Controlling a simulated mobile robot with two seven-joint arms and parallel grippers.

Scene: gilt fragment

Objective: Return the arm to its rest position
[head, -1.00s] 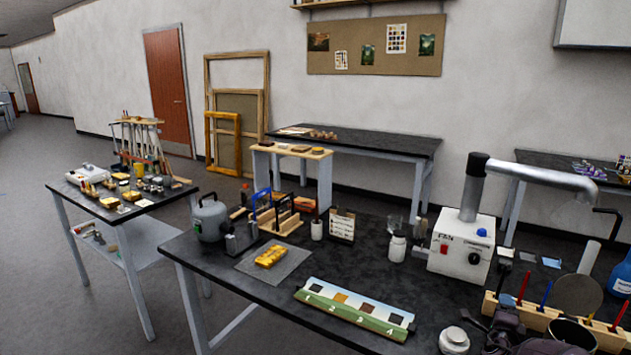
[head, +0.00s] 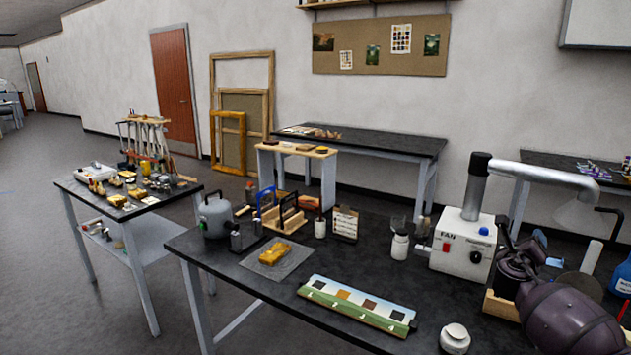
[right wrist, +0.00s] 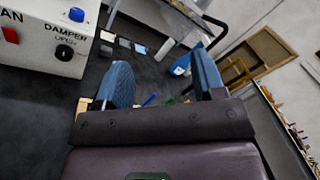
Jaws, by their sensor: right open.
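My right arm, dark purple, comes in from the lower right of the head view. Its right gripper (head: 518,240) is raised above the right part of the near black table (head: 240,285), beside the white fan box (head: 462,248). In the right wrist view, the gripper's two blue fingers (right wrist: 163,80) stand wide apart with nothing held between them. A gilt fragment (head: 273,253) lies on a grey mat (head: 252,265) on the table, well to the left of the gripper. My left gripper is not in view.
The fan box also shows in the right wrist view (right wrist: 40,38). A silver duct (head: 548,174) reaches right from above it. A blue bottle (head: 622,278) and a wooden rack (head: 499,306) are close to the arm. A painted swatch strip (head: 357,304) lies at the table's front.

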